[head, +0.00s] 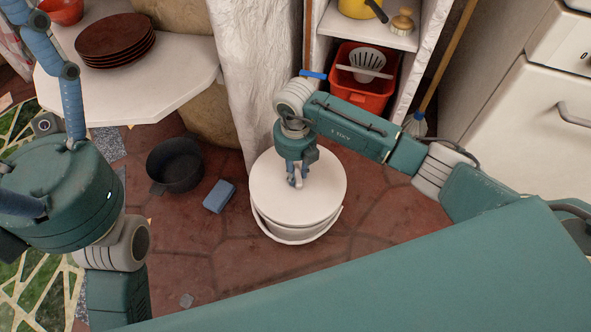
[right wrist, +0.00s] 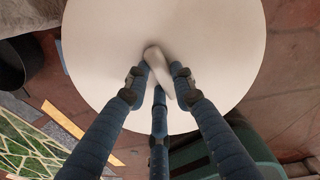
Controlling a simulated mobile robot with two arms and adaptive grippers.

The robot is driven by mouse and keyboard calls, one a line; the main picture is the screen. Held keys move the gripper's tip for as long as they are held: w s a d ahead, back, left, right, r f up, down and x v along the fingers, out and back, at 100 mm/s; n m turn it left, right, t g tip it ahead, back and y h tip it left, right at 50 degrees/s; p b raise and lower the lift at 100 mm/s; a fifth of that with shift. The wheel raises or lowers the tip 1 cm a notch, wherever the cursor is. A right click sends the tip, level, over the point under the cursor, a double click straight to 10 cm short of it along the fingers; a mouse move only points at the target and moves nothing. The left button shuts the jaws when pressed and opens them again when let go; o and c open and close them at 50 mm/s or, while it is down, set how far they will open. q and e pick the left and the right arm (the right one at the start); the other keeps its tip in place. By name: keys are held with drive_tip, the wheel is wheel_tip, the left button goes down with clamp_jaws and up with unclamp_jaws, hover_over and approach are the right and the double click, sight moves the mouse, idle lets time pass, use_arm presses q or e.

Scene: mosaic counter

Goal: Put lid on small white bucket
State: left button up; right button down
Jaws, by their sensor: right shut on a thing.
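A white round lid (head: 318,184) is over the small white bucket (head: 296,238) on the red stone floor, at the middle of the head view. The bucket's rim shows as a curved edge below the lid at the front and right; I cannot tell whether the lid is seated. My right gripper (head: 296,183) comes down from above and is shut on the lid's knob. In the right wrist view the fingers close around the pale knob (right wrist: 157,66) at the middle of the lid (right wrist: 215,50).
A blue block (head: 218,196) and a dark pot (head: 176,166) lie on the floor left of the bucket. A white table (head: 150,105) with stacked brown plates (head: 115,40) is behind. A red bin (head: 365,95) stands in the shelf behind; white cabinets are at right.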

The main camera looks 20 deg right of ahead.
drive_tip(key=shift+f, duration=0.35)
drive_tip(key=shift+f, duration=0.1)
idle(0.7)
idle(0.4)
drive_tip(key=c, duration=0.9)
unclamp_jaws()
drive_tip(key=shift+f, duration=0.1)
